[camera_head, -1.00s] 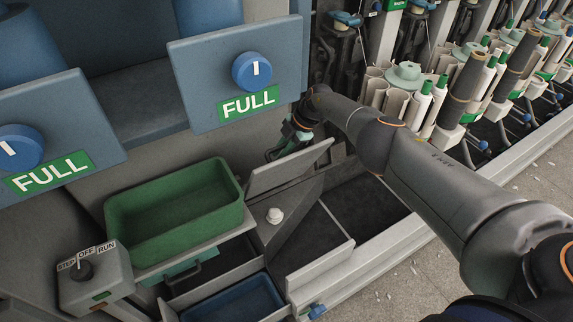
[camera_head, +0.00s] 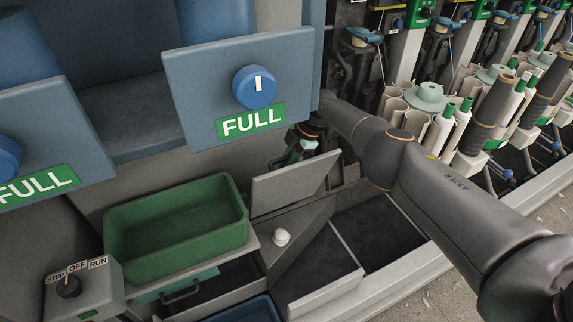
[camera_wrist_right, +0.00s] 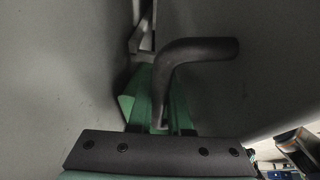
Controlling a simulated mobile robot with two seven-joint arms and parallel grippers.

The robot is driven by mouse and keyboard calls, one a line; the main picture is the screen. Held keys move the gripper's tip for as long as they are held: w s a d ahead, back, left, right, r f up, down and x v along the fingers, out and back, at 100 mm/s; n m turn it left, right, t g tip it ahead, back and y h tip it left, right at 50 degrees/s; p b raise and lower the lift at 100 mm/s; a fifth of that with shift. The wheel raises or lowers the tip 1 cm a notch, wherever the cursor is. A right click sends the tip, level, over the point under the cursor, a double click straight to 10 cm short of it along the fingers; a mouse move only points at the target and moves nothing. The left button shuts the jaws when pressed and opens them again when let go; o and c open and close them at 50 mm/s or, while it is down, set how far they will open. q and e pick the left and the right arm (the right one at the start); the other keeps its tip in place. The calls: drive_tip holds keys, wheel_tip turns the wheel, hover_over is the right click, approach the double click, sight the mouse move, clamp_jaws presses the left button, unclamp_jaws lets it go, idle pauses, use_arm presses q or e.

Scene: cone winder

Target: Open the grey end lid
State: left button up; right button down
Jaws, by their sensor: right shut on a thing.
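The grey end lid (camera_head: 294,185) is a flat grey panel. It stands tilted up behind a wedge-shaped grey part with a white knob (camera_head: 281,237), right of the green bin. My right gripper (camera_head: 288,157) reaches down behind the lid, its tips partly hidden by it. In the right wrist view a dark bent handle (camera_wrist_right: 196,50) runs down between the green fingers (camera_wrist_right: 157,108) of my right gripper, which is shut on it. Grey surfaces lie close on both sides there. My left gripper is not in view.
A green bin (camera_head: 178,247) stands left of the lid. Above hang blue panels with FULL labels, one (camera_head: 240,85) close to my right arm. A switch box (camera_head: 84,290) is at the lower left. Open dark compartments (camera_head: 385,235) and rows of spools (camera_head: 440,130) are on the right.

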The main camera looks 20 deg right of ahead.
drive_tip(key=c, duration=1.1)
unclamp_jaws()
drive_tip(key=p+v, duration=0.7)
drive_tip(key=shift+a+r, duration=0.1)
use_arm(q)
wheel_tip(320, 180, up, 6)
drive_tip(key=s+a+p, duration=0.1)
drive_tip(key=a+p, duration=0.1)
drive_tip(key=p, duration=0.1)
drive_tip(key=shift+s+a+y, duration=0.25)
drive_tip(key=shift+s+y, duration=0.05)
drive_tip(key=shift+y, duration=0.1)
use_arm(e)
drive_tip(key=v, duration=0.5)
drive_tip(key=shift+r, duration=0.15)
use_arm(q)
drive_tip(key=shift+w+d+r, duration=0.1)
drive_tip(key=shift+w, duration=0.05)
